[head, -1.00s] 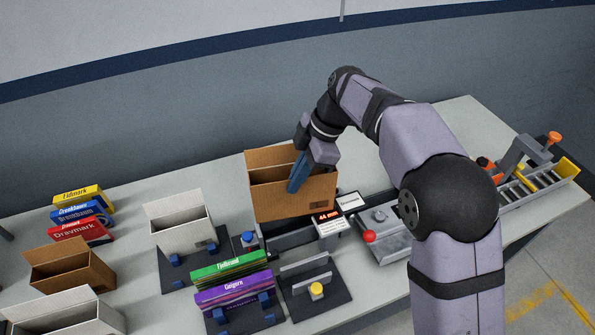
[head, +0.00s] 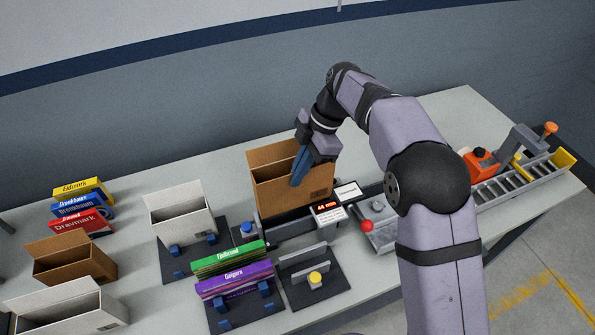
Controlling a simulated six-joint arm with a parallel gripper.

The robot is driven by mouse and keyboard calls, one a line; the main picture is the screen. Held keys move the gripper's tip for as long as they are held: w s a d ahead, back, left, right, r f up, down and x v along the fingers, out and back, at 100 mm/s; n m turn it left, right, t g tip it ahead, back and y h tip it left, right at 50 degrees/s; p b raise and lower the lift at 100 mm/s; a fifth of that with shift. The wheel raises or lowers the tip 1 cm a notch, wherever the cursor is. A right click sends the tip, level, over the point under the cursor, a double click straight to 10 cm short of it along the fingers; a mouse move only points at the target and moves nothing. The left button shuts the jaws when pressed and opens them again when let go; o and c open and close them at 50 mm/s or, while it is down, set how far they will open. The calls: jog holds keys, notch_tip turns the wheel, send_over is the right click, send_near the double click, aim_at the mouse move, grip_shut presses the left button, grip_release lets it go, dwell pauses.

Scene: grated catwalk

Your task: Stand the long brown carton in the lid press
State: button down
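A large open brown carton (head: 283,197) stands upright at the middle of the table, over a dark station with a grey rail (head: 284,229). My gripper (head: 299,167) is at the carton's near wall, and a blue finger shows against the outside of it. The other finger is mostly hidden, but the gripper appears shut on this wall. I cannot tell whether the carton's base rests on the station. A smaller open brown carton (head: 75,265) stands at the left. Which fixture is the lid press is unclear; a grey device with a red knob (head: 367,225) is right of the station.
A display (head: 327,210) stands close right of the carton. White cartons (head: 181,218), green (head: 228,258) and purple (head: 235,281) boxes in holders, and a yellow-button fixture (head: 315,279) crowd the front. A roller track (head: 520,186) is at the right. The table behind is clear.

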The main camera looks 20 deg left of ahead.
aim_at(295, 207)
jog(key=shift+f+b, duration=1.1)
jog(key=shift+f, duration=0.8)
jog(key=shift+f+b, duration=3.25)
jog(key=shift+f, duration=1.1)
jog(key=c, duration=1.6)
grip_release()
jog(key=shift+o, duration=0.2)
jog(key=shift+r, duration=0.1)
jog(key=shift+r+p, duration=2.8)
jog(key=shift+r, duration=1.15)
